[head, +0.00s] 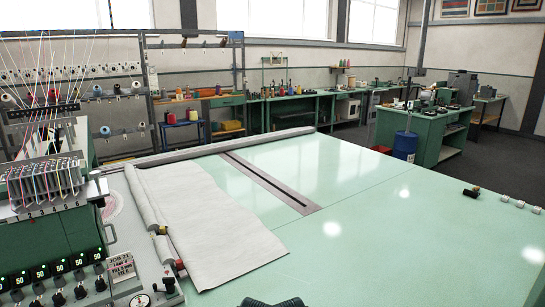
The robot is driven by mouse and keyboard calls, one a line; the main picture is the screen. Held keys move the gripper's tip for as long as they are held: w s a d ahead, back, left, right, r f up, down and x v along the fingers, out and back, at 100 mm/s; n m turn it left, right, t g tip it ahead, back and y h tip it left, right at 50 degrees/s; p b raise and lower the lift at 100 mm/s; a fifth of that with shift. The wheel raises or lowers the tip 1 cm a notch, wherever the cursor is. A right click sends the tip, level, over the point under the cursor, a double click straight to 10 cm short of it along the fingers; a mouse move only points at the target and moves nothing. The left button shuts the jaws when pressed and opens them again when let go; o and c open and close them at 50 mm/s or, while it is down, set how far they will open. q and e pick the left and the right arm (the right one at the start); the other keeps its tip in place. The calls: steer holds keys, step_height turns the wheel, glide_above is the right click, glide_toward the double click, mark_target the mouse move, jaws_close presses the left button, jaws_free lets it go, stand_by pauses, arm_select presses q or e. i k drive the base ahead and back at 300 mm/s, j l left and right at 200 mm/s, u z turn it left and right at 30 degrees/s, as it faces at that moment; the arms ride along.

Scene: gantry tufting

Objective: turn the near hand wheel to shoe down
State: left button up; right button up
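The tufting machine (50,235) stands at the left with a green body and several numbered thread guides. At its near corner is a small round pale dial with a dark rim (140,300), cut close by the bottom edge. A black knob (168,286) and a red-ended part (180,265) sit beside it. I cannot tell for sure which of these is the near hand wheel, or its setting. Neither of my grippers shows clearly. A dark ridged shape (272,302) only just enters at the bottom middle, and I cannot tell what it is.
A grey-white cloth (215,225) lies on the wide pale green table (390,240), beside a long roller (142,200). A control panel with lit "50" displays (60,268) and a label plate (121,266) is at lower left. Small blocks (519,204) lie at the right edge. The table's middle is clear.

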mark_target(100, 202)
steer(key=k+u, duration=0.15)
steer(key=u, duration=1.55)
